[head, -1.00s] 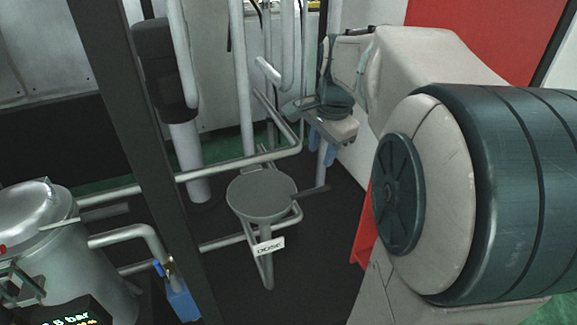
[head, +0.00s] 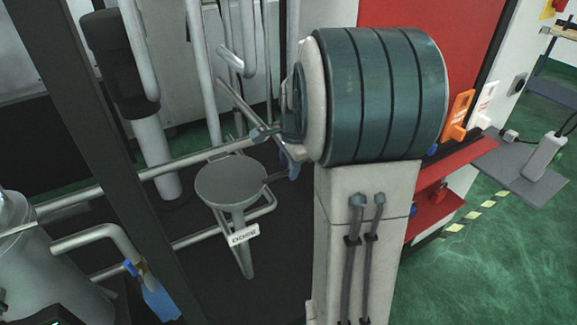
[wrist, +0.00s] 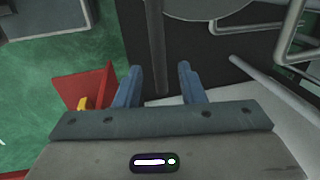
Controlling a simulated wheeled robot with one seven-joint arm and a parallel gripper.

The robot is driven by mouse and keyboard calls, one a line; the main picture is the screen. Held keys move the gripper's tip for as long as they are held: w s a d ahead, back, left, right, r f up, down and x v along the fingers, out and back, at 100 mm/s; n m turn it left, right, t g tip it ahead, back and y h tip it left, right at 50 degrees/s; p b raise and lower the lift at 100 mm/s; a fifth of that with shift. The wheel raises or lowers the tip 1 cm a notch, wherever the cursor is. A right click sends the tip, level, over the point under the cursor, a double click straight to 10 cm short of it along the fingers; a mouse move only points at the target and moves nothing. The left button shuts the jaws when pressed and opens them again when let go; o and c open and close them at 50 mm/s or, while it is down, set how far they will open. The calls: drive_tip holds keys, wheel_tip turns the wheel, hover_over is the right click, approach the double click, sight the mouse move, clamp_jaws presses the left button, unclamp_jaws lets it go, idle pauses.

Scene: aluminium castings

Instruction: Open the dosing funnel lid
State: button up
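The dosing funnel lid (head: 229,181) is a round grey disc lying flat on top of the funnel, with a handle bar on its right side. A white label (head: 243,235) hangs on the funnel below it. In the wrist view the lid's edge (wrist: 205,6) is cut off at the top. In the head view my arm hides most of the gripper; a bit of blue finger (head: 293,171) shows right of the lid.
Pipes (head: 150,172) run behind and around the funnel. A dark post (head: 115,170) stands to its left, near a silver tank (head: 40,265). A red cabinet (head: 435,212) is at the right. In the wrist view a red box (wrist: 85,92) is left of the fingers.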

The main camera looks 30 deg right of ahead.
drive_tip(key=shift+f, duration=0.4)
clamp_jaws()
drive_tip(key=shift+w, duration=0.1)
drive_tip(key=shift+r, duration=0.15)
